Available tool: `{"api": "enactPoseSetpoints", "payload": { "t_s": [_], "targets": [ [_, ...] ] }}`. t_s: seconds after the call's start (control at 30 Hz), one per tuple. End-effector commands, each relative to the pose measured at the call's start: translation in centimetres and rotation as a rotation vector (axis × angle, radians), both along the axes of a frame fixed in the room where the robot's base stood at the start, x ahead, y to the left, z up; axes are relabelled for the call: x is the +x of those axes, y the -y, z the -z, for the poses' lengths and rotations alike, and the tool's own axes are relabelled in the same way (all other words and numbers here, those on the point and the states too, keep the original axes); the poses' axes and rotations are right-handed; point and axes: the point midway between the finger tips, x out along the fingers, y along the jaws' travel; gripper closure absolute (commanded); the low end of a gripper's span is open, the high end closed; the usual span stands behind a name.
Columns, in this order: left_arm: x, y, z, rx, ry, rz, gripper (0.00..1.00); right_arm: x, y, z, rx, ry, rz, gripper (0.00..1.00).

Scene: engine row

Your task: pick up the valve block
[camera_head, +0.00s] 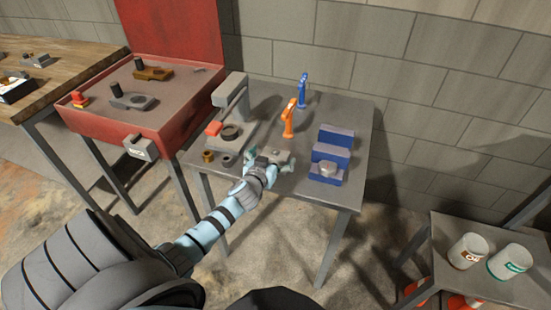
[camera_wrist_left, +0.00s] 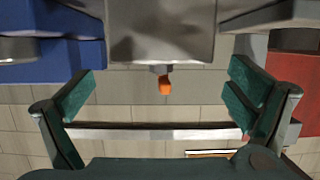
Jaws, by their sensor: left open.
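A grey metal block (camera_head: 273,154), which looks like the valve block, lies near the front middle of the grey table. My left gripper (camera_head: 266,165) is open right at its near side, with the fingers spread to left and right and partly covering it. In the left wrist view the grey block (camera_wrist_left: 160,30) fills the top centre, lying beyond and between the open green fingers (camera_wrist_left: 160,92). Nothing is held, and I cannot tell whether the fingers touch it. My right gripper is not in view.
A blue stepped block (camera_head: 333,150) stands on the right. Orange (camera_head: 289,118) and blue (camera_head: 302,90) upright tools stand behind. A red bench (camera_head: 170,110) adjoins on the left.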

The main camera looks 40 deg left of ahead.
Motion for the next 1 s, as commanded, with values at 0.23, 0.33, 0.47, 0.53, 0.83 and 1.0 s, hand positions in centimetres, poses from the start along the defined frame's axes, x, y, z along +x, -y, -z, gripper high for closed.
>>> {"api": "enactPoseSetpoints", "payload": {
  "t_s": [0.23,0.33,0.47,0.53,0.83,1.0],
  "targets": [
    [2.8,-1.0,0.8,-0.002,-0.001,0.001,0.01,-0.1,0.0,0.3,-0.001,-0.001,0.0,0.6],
    [2.8,-1.0,0.7,-0.001,-0.001,0.001,0.01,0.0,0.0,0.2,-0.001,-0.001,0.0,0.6],
    [2.7,-1.0,0.7,0.0,0.0,0.001,0.16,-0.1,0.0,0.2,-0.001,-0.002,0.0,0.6],
    [2.7,-1.0,0.7,0.0,0.0,0.001,0.27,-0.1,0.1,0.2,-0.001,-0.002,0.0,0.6],
    [2.7,-1.0,0.7,0.0,0.0,0.001,0.75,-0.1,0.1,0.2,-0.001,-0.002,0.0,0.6],
    [2.8,-1.0,0.6,0.0,0.002,0.002,0.76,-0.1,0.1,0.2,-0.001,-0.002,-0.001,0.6]
  ]
}}
